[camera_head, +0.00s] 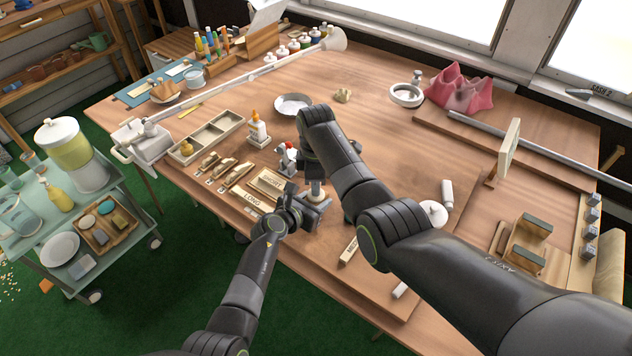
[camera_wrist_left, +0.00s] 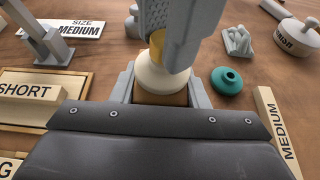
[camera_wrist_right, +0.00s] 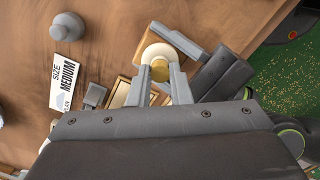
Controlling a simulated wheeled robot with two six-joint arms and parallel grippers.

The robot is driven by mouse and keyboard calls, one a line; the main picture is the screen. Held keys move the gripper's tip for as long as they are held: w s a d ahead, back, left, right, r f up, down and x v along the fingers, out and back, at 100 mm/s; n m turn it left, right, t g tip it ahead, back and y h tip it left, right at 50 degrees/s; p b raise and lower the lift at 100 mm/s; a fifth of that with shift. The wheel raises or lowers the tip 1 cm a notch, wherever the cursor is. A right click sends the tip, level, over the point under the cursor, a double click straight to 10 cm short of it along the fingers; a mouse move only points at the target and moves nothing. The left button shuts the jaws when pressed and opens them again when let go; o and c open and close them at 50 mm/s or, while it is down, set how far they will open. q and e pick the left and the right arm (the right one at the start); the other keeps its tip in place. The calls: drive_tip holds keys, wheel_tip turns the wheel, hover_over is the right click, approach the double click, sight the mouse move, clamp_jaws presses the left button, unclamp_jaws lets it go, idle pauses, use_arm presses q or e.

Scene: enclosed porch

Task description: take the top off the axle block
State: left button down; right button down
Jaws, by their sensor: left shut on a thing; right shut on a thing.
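The axle block shows in the left wrist view as a wooden block (camera_wrist_left: 160,98) with a cream round piece (camera_wrist_left: 158,76) on top and a yellow part (camera_wrist_left: 156,40) above that. My left gripper (camera_head: 310,206) is shut on the wooden block, one finger on each side. My right gripper (camera_wrist_right: 161,72) comes from above and is shut on the yellow part, which also shows in the right wrist view (camera_wrist_right: 160,66). The cream piece rests on or just over the block; I cannot tell if there is a gap. In the head view my grippers and right arm hide much of it.
Trays marked SHORT (camera_head: 270,182) and LONG (camera_head: 247,200) lie left of the grippers. A white bowl (camera_head: 294,104) and glue bottle (camera_head: 257,130) stand behind.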

drive_tip(key=n, duration=0.6)
drive_tip(key=shift+n, duration=0.3)
drive_tip(key=n, duration=0.4)
drive_tip(key=shift+r+n, duration=0.1)
drive_tip(key=shift+n, duration=0.3)
drive_tip(key=shift+r, duration=0.1)
drive_tip(key=shift+r, duration=1)
drive_tip(key=shift+r, duration=2)
use_arm(q)
drive_tip(key=shift+c, duration=0.6)
unclamp_jaws()
